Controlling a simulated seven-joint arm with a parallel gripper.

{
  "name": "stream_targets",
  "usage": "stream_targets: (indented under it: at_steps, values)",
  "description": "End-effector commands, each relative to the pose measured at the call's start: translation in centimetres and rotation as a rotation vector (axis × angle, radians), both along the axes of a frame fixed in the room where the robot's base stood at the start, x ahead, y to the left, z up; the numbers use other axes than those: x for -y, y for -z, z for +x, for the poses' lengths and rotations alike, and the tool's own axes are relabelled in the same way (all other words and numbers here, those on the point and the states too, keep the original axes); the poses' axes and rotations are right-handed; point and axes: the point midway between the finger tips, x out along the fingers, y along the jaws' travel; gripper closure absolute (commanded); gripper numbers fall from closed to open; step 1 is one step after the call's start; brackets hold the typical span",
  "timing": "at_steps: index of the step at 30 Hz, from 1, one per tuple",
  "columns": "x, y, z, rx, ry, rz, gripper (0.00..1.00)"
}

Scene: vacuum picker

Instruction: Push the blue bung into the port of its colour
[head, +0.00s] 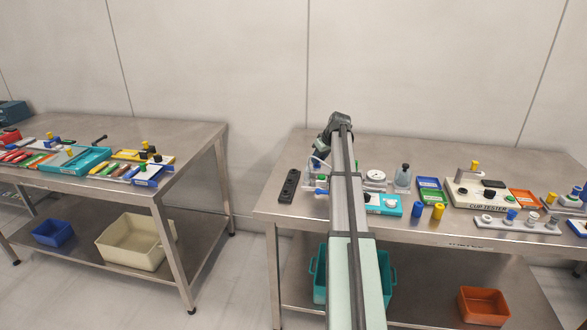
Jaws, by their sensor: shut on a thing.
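My gripper (322,152) is at the far end of my arm, low over the left part of the right table. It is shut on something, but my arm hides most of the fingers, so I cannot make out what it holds. A blue bung (417,209) stands upright on the table near its front edge, beside a yellow bung (438,211). Another blue piece (511,215) stands on a grey strip (485,223) further right. A cream cup tester box (466,201) stands behind that strip. I cannot make out a blue port.
A black power strip (289,186) lies left of my arm. A teal tray (388,209), a round white gauge (374,179) and a grey bottle (403,177) stand right of it. A second table (190,150) on the left holds several trays. The right table's back strip is clear.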

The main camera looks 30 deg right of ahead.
Motion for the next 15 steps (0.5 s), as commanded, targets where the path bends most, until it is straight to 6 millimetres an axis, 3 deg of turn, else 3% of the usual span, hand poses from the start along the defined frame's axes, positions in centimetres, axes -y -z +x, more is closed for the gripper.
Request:
stream_targets:
  at_steps: [15]
  values:
    - [-0.01,0.57,-0.01,0.0,0.0,0.0,1.0]
